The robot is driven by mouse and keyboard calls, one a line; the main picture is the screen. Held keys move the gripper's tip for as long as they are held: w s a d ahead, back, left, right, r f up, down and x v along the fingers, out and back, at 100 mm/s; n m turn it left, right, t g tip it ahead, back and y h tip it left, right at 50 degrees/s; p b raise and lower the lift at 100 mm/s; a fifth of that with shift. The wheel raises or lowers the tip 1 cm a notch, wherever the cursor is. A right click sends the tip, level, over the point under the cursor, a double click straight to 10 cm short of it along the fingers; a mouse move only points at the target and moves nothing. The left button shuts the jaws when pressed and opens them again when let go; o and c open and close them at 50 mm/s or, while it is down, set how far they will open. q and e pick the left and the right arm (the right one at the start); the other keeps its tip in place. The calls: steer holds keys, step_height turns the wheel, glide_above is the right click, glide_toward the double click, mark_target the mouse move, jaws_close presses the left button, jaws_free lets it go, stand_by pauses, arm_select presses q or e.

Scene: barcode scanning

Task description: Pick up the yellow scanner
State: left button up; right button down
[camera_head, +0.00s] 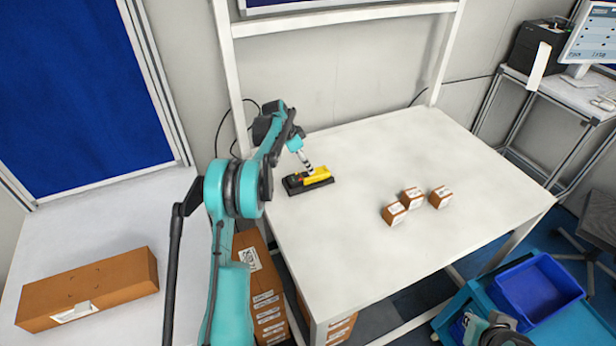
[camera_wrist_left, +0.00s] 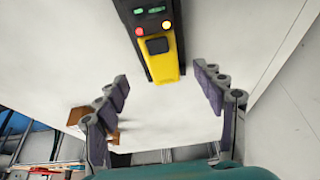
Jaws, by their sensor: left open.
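The yellow scanner (camera_head: 318,175) lies in a black holder (camera_head: 293,187) near the left edge of the white table. In the left wrist view the scanner (camera_wrist_left: 164,68) points its yellow end toward the gap between my fingers. My left gripper (camera_head: 307,167) is above the scanner, tilted down toward it. In the wrist view the left gripper (camera_wrist_left: 163,88) is open and empty, with one finger on each side of the scanner's yellow end, and no contact shows. The exact height above the scanner is hard to tell.
Small brown boxes (camera_head: 413,198) stand on the middle of the white table (camera_head: 350,260). A long brown box (camera_head: 88,290) lies on the left table. A blue bin (camera_head: 538,291) is at lower right. The table around the scanner is clear.

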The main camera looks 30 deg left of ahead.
mark_target(309, 177)
arm_select(q)
steer(key=x, duration=0.3)
steer(key=w+b+x, duration=0.1)
steer(key=x, duration=0.3)
steer(key=shift+d+r, duration=0.1)
steer(key=shift+d, duration=0.15)
steer(key=shift+r, duration=0.1)
steer(key=c, duration=1.4)
steer(key=shift+c, duration=0.2)
